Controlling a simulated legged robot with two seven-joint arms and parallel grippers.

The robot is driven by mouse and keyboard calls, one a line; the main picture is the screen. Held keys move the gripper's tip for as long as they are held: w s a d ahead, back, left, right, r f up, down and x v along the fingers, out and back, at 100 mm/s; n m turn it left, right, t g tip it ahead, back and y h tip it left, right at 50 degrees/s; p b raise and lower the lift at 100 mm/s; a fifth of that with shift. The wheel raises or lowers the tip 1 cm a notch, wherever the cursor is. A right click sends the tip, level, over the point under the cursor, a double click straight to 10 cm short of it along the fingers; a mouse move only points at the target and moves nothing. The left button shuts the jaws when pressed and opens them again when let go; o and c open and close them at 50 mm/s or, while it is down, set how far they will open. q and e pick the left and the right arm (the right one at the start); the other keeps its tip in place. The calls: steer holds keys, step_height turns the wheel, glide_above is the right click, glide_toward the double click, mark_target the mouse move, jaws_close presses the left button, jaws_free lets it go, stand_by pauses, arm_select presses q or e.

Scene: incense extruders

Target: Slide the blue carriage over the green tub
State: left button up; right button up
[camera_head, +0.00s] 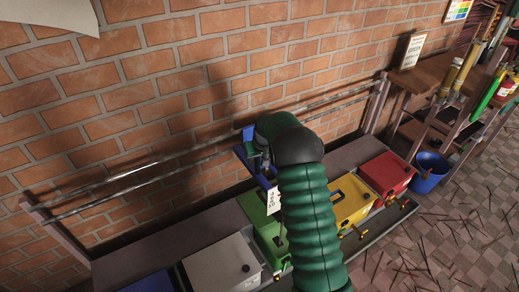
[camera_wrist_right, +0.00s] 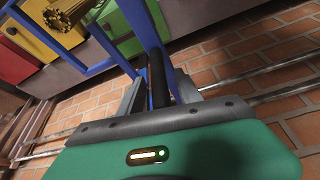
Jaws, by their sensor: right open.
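The blue carriage (camera_head: 263,182) sits on the two metal rails along the brick wall, partly hidden by my right arm. In the head view it appears just behind the green tub (camera_head: 256,212), with a white tag hanging from it. My right gripper (camera_head: 257,158) is at the carriage. In the right wrist view my right gripper's fingers (camera_wrist_right: 157,88) are apart, on either side of a dark bar by the blue carriage frame (camera_wrist_right: 142,22). Contact cannot be told. The green tub (camera_wrist_right: 127,45) shows beyond the frame. My left gripper is out of view.
A grey tub (camera_head: 222,265) stands left of the green one. A yellow tub (camera_head: 350,203) and a red tub (camera_head: 386,174) stand to the right. The upper rail (camera_head: 140,171) is clear to the left. A blue bucket (camera_head: 430,172) stands on the floor at right.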

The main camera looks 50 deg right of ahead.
steer(key=p+v, duration=0.1)
steer(key=v, duration=1.3)
steer(key=shift+p, duration=0.35)
